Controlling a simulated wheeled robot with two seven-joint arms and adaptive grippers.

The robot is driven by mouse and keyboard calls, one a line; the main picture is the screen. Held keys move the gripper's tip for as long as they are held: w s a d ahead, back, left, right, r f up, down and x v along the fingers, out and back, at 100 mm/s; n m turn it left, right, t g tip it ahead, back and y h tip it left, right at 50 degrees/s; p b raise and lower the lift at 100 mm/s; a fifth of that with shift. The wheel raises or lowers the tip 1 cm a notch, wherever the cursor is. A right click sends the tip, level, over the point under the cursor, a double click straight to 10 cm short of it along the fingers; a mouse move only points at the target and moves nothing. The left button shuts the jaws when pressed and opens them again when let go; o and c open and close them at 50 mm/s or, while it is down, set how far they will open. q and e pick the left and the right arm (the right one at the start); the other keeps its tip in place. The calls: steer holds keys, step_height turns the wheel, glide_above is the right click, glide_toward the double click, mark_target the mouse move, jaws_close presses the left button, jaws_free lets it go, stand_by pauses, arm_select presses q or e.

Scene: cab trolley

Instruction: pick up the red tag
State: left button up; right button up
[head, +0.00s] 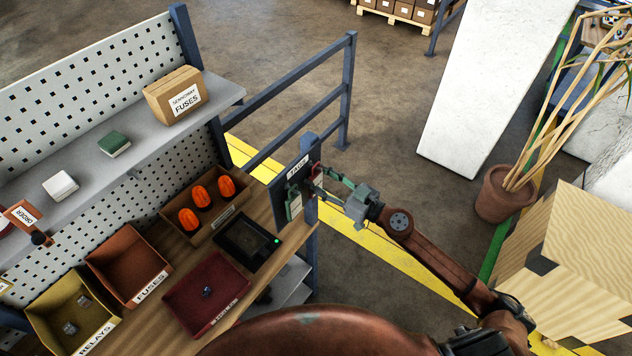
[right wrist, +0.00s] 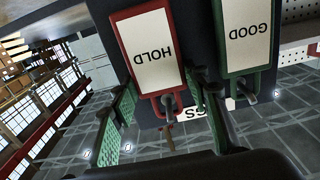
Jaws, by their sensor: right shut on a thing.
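The red tag (right wrist: 147,50) has a white label reading HOLD, upside down in the right wrist view. It hangs at a peg on the dark tag board (head: 282,190), and a small part of it shows in the head view. My right gripper (head: 320,181) is at the board, shut on the red tag, with a finger on each side of it. A green tag (right wrist: 246,38) reading GOOD hangs close beside it; it also shows in the head view (head: 294,206). My left gripper is not in view.
The board stands at the bench's right end, beside a blue rail (head: 300,85). Orange lamps in a bin (head: 228,214), a black device (head: 246,240) and a red tray (head: 196,316) are on the bench. A potted plant (head: 497,197) stands on the floor at right.

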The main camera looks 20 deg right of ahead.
steer(key=shift+c, duration=0.6)
steer(key=shift+r+p, duration=0.3)
steer(key=shift+r, duration=0.55)
steer(key=b+v, duration=0.5)
steer(key=v, duration=1.3)
steer(key=shift+f, duration=0.15)
